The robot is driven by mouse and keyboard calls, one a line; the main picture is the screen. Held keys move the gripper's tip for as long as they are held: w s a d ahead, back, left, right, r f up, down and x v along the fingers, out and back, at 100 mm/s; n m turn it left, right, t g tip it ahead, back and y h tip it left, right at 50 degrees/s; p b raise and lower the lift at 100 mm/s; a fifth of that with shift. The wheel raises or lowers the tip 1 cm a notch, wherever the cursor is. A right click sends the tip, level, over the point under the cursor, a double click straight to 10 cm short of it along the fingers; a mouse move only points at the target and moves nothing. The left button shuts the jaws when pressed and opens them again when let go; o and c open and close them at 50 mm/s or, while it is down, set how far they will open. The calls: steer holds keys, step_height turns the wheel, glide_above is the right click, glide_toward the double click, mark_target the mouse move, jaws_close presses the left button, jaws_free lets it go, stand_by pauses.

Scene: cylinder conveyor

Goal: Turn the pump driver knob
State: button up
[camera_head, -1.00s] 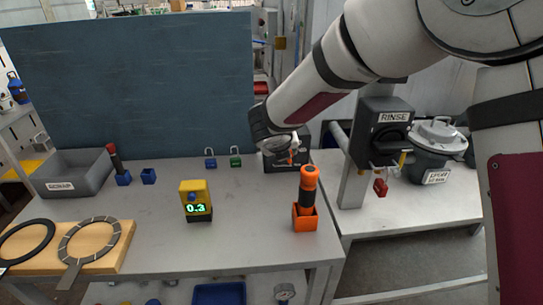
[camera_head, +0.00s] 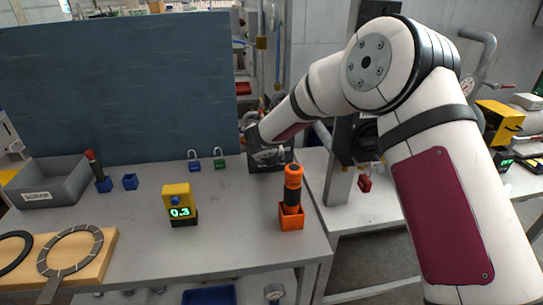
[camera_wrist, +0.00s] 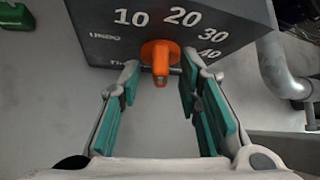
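The pump driver (camera_head: 258,163) is a dark grey box at the back right of the bench in the head view. In the wrist view its dial face (camera_wrist: 100,40) carries white numbers from 10 to 40 and an orange knob (camera_wrist: 160,56) below them. My gripper (camera_wrist: 160,72) is open, with its teal-padded fingers on either side of the knob and its tips close to the dial face. Gaps show between the fingers and the knob, so no grip is visible. In the head view the knob is hidden and the gripper is small and partly blocked.
An orange-and-black tool in an orange holder (camera_head: 291,217) stands in front of the pump driver. A yellow meter (camera_head: 178,202) reads 0.3. Blue and green padlocks (camera_head: 219,162) stand at the back, with a grey scrap bin (camera_head: 50,185) at left.

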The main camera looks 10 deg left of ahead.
jaws_close()
steer(key=shift+w+d, duration=0.1)
steer(key=shift+d, duration=0.05)
steer(key=m+y+b, duration=0.1)
steer(key=b, duration=0.1)
steer(key=m+g+y+b, duration=0.1)
steer(key=y+b, duration=0.1)
steer(key=b, duration=0.1)
steer(key=shift+w+d+f, duration=0.15)
steer(key=shift+w+d, duration=0.05)
steer(key=shift+d, duration=0.2)
steer(key=y+b, duration=0.1)
steer(key=b, duration=0.1)
steer(key=m+y+b, duration=0.1)
steer(key=y+b, duration=0.1)
steer(key=m+y+b, duration=0.1)
steer(key=b, duration=0.1)
steer(key=shift+d+g, duration=0.3)
steer(key=shift+g, duration=0.1)
steer(key=shift+s+y, duration=0.1)
steer(key=shift+y, duration=0.2)
